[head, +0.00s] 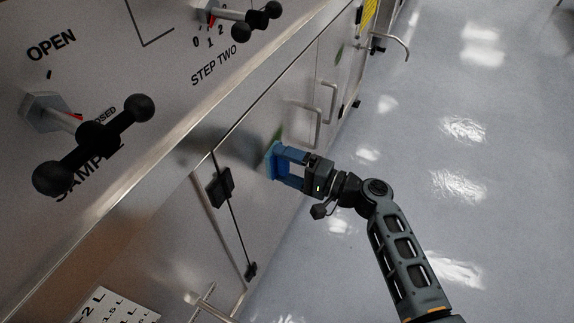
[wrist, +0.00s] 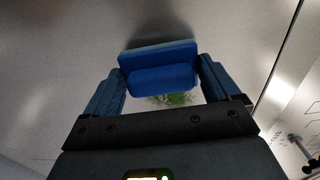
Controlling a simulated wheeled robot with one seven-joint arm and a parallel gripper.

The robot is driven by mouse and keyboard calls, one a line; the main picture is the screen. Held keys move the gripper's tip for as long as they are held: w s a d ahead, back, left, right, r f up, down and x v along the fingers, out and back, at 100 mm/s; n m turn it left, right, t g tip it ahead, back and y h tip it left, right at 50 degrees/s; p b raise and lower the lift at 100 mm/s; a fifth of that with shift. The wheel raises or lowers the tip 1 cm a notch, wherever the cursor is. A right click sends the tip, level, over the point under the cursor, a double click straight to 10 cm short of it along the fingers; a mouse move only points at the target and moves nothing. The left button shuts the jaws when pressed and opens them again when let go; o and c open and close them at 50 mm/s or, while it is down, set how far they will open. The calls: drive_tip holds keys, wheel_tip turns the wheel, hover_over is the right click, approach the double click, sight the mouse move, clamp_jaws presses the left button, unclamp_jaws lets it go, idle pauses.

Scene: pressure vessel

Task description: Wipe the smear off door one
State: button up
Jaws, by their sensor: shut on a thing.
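My gripper (head: 279,164) is shut on a blue sponge (wrist: 158,72), held between its two blue fingers. The sponge's face is at the steel door (head: 255,180) low on the cabinet front; it is touching or very close, I cannot tell which. A green smear (head: 277,133) shows on this door just above the sponge in the head view. In the wrist view the green smear (wrist: 172,99) shows between the sponge and the gripper body, partly hidden by the sponge. No door number is visible.
A bar handle (head: 316,126) stands out from the door near the gripper. Another green mark (head: 339,52) is on a farther door. Black hinges or latches (head: 220,187) sit to the left. Black-knobbed handles (head: 98,139) project from the panel above. The shiny floor (head: 490,180) at right is clear.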

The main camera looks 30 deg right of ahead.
sight(287, 127)
drive_tip(key=shift+b+x, duration=0.35)
drive_tip(key=shift+x, duration=0.45)
drive_tip(key=shift+w+d+b, duration=0.75)
drive_tip(key=shift+w+d, duration=0.05)
drive_tip(key=shift+d, duration=0.25)
drive_tip(key=shift+w+d+b, duration=0.8)
drive_tip(key=shift+d, duration=0.3)
drive_tip(key=shift+w+d+b, duration=0.75)
drive_tip(key=shift+w+d, duration=0.05)
drive_tip(key=shift+d, duration=0.25)
drive_tip(key=shift+w+d+b, duration=0.55)
drive_tip(key=shift+d+b, duration=0.1)
drive_tip(key=shift+d, duration=0.15)
drive_tip(key=shift+w+d+b, duration=0.55)
drive_tip(key=shift+d+b, duration=0.1)
drive_tip(key=shift+d, duration=0.15)
drive_tip(key=shift+w, duration=0.1)
drive_tip(key=shift+a, duration=0.1)
